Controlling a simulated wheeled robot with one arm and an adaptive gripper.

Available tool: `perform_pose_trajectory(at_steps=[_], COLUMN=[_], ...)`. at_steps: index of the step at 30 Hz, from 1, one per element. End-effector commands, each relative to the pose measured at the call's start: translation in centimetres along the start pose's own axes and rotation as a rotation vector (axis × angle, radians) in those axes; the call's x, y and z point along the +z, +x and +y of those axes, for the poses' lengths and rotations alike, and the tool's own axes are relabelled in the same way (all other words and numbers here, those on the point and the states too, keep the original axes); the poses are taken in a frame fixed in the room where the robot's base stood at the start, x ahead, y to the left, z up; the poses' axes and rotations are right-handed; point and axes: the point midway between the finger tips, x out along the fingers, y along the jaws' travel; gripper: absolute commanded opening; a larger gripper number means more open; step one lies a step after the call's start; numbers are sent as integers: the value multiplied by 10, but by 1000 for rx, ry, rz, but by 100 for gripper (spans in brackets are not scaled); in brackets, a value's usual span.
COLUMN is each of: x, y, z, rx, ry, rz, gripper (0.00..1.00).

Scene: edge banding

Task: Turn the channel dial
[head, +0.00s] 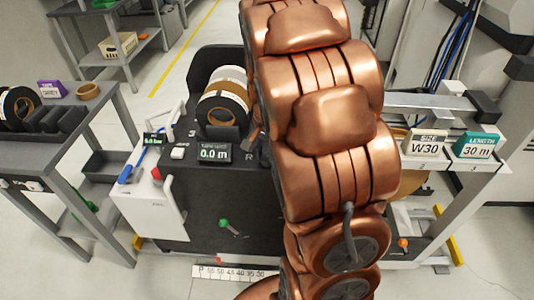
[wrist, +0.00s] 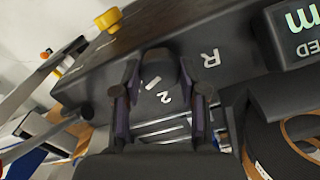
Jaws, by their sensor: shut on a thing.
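The channel dial (wrist: 158,66) is a dark knob on the machine's black top. In the wrist view it sits between the two fingers of my gripper (wrist: 160,78), which is shut on it from both sides. The white marks 1 and 2 show just below the knob, and a white R stands to its right. Which mark the dial points at cannot be told.
A display reading 0.0 m (head: 214,153) and a tape roll (head: 222,105) are left of my arm. Cards reading W30 (head: 425,144) and 30 m (head: 476,148) stand at the right. A side table (head: 45,150) stands left.

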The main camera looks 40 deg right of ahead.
Motion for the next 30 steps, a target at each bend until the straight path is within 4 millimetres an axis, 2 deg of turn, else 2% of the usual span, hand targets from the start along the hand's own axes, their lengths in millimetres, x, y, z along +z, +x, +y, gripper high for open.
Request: perform_pose_trajectory(at_steps=[1,8,19,23,30], x=[2,1,0,-2,-1], y=[2,1,-3,-16,-62], z=[1,0,0,-1,0], rx=[3,1,0,-3,-2], ry=[1,0,-1,-1,-1], rz=[-6,-3,0,5,4], gripper=[44,68,68,68,68])
